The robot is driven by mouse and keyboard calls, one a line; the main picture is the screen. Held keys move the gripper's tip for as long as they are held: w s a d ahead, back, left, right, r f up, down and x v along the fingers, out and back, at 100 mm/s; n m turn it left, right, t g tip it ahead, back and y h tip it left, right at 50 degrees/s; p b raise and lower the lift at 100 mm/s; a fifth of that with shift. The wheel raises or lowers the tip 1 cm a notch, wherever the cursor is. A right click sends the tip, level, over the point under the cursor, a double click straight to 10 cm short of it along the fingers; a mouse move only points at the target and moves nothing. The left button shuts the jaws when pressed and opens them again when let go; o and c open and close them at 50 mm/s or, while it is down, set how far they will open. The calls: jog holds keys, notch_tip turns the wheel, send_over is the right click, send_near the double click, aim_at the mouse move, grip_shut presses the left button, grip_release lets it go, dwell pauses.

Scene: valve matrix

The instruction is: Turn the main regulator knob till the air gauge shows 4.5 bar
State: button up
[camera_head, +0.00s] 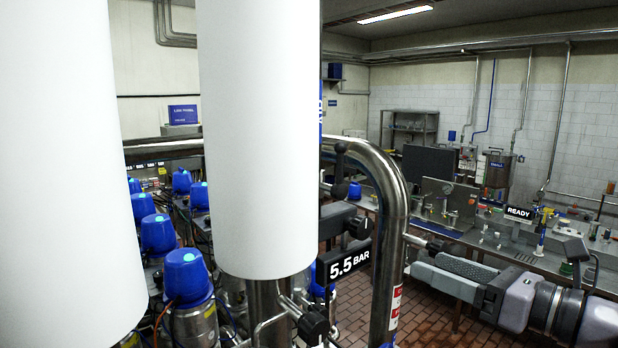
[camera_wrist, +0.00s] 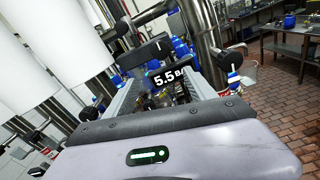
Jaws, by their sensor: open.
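The air gauge sign (camera_head: 348,262) reads 5.5 BAR in the head view, just left of the large bent steel pipe. It also shows in the wrist view (camera_wrist: 168,77), with its right end cut off. A black knob (camera_head: 358,228) on a dark grey block sits just above the sign; I cannot tell for sure that it is the main regulator knob. My gripper (camera_wrist: 165,88) is open, its two grey fingers pointing towards the sign and the dark block (camera_wrist: 143,53). No contact is visible.
Two large white cylinders (camera_head: 258,140) block much of the left. Several blue-capped valves (camera_head: 186,275) stand behind them. A workbench with a READY sign (camera_head: 518,212) is at right; brick floor (camera_wrist: 265,110) is open.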

aim_at(365, 229)
jog(key=shift+m+t, duration=0.3)
jog(key=p+x, duration=0.1)
jog(key=x, duration=0.4)
jog(key=p+x, duration=0.1)
jog(key=x, duration=0.4)
jog(key=r+p+x, duration=0.1)
jog(key=x, duration=0.4)
jog(key=shift+w, duration=0.35)
jog(key=shift+w+a, duration=0.25)
jog(key=shift+w, duration=0.3)
jog(key=shift+s, duration=0.1)
jog(key=shift+c, duration=0.4)
jog(key=c, duration=1.3)
jog(key=n+b, duration=0.2)
jog(key=b, duration=0.1)
jog(key=shift+f+b, duration=0.25)
jog(key=shift+b, duration=0.15)
jog(key=n+b, duration=0.2)
jog(key=b, duration=0.1)
jog(key=shift+n, duration=0.4)
jog(key=shift+r+n+b, duration=0.1)
jog(key=shift+n+b, duration=0.4)
jog(key=shift+b, duration=0.1)
jog(key=shift+r, duration=0.1)
